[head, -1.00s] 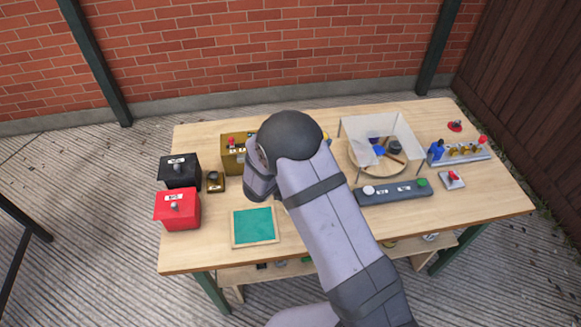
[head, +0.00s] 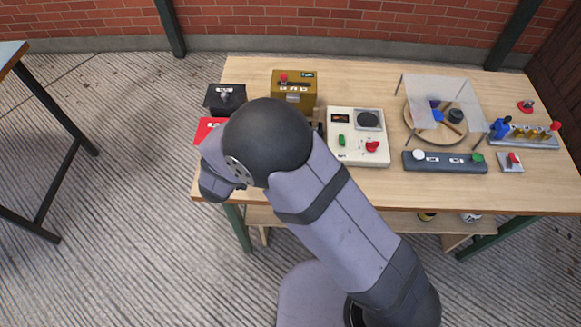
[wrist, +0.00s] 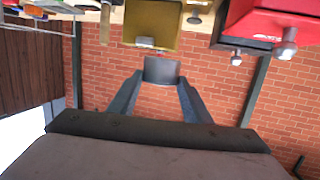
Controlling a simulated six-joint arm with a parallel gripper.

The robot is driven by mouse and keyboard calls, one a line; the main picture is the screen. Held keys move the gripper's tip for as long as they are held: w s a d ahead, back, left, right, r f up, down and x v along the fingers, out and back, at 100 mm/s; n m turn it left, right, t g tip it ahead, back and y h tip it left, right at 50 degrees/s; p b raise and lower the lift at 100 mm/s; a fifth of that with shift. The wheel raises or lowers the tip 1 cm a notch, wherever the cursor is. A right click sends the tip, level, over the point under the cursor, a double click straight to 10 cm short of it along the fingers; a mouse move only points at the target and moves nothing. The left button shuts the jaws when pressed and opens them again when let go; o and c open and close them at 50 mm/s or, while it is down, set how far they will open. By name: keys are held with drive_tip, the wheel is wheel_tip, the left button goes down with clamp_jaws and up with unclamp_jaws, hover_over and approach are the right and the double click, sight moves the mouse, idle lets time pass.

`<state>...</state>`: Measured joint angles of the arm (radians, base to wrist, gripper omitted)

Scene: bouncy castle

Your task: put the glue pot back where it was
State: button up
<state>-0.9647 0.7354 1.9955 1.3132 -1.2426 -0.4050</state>
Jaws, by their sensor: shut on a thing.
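In the wrist view, my gripper (wrist: 160,82) is shut on a plain grey cylinder (wrist: 161,69), which looks like the glue pot; no label shows on it. The wrist view is upside down, with the bench things along its top and the brick wall behind the pot. The pot is held clear of other things, as far as I can see. In the head view my arm hides the fingers and the pot, in front of the bench's left end.
The wooden bench (head: 545,190) carries a red box (head: 207,128), black box (head: 225,98), brass box (head: 293,90), cream panel (head: 345,150), grey switch bar (head: 445,162) and clear-screened round board (head: 412,122). Another table (head: 12,52) stands at far left.

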drive_tip(key=s+d+f+m+h, duration=0.1)
drive_tip(key=s+d+m+h, duration=0.1)
drive_tip(key=s+d, duration=0.5)
drive_tip(key=shift+g, duration=0.4)
drive_tip(key=shift+s+a+f+b, duration=0.1)
drive_tip(key=shift+s+f+b, duration=0.1)
drive_tip(key=shift+f, duration=1.55)
drive_tip(key=shift+s+a+f+b, duration=0.1)
drive_tip(key=shift+f+b, duration=0.05)
drive_tip(key=shift+f, duration=1.6)
drive_tip(key=shift+s+a+f+b, duration=0.1)
drive_tip(key=shift+s+f+b, duration=0.1)
drive_tip(key=shift+f, duration=1.55)
drive_tip(key=shift+f, duration=0.1)
drive_tip(key=o, duration=1.4)
drive_tip(key=shift+f, duration=0.1)
